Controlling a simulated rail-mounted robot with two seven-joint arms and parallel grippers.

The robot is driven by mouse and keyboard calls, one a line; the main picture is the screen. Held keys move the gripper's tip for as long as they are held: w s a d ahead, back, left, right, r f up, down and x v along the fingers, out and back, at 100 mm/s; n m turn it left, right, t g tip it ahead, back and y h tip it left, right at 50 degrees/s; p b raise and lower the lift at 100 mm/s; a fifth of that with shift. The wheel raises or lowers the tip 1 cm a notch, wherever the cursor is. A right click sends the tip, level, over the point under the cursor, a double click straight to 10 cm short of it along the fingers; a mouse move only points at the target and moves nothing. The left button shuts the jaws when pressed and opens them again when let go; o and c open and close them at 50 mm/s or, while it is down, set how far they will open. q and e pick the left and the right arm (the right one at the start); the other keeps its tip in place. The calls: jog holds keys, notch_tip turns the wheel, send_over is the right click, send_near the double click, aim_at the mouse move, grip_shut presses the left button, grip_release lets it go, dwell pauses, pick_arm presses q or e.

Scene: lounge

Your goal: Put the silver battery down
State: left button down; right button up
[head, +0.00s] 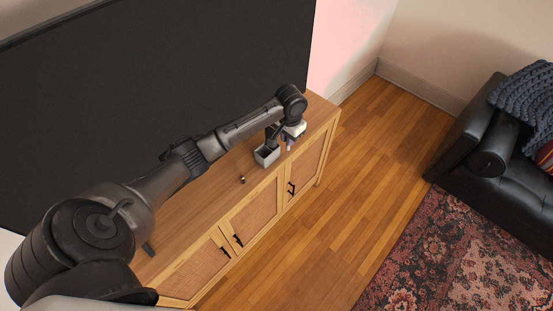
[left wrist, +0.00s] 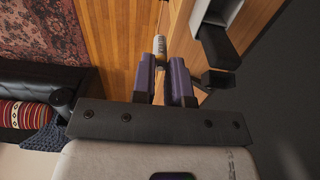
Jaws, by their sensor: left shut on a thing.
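My left gripper (head: 289,144) is at the far end of the wooden cabinet, beside a small grey open box. In the left wrist view its two purple-grey fingers (left wrist: 162,76) are shut on the silver battery (left wrist: 159,47), whose pale end with an orange band sticks out past the fingertips. In the head view the battery is too small or hidden to make out. My right gripper is in neither view.
The grey box (head: 266,157) stands on the cabinet (head: 207,202). A large black screen (head: 150,90) rises behind. Wooden floor (head: 310,220), a rug (head: 440,255) and a black sofa (head: 510,150) lie to the right.

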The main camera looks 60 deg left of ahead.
pick_arm(q)
jog(key=s+a+f, duration=0.4)
jog(key=a+f, duration=0.6)
jog(key=shift+a+f, duration=0.2)
jog(key=shift+f, duration=0.05)
jog(key=shift+f, duration=0.25)
jog(key=shift+f, duration=0.35)
jog(key=c, duration=1.1)
grip_release()
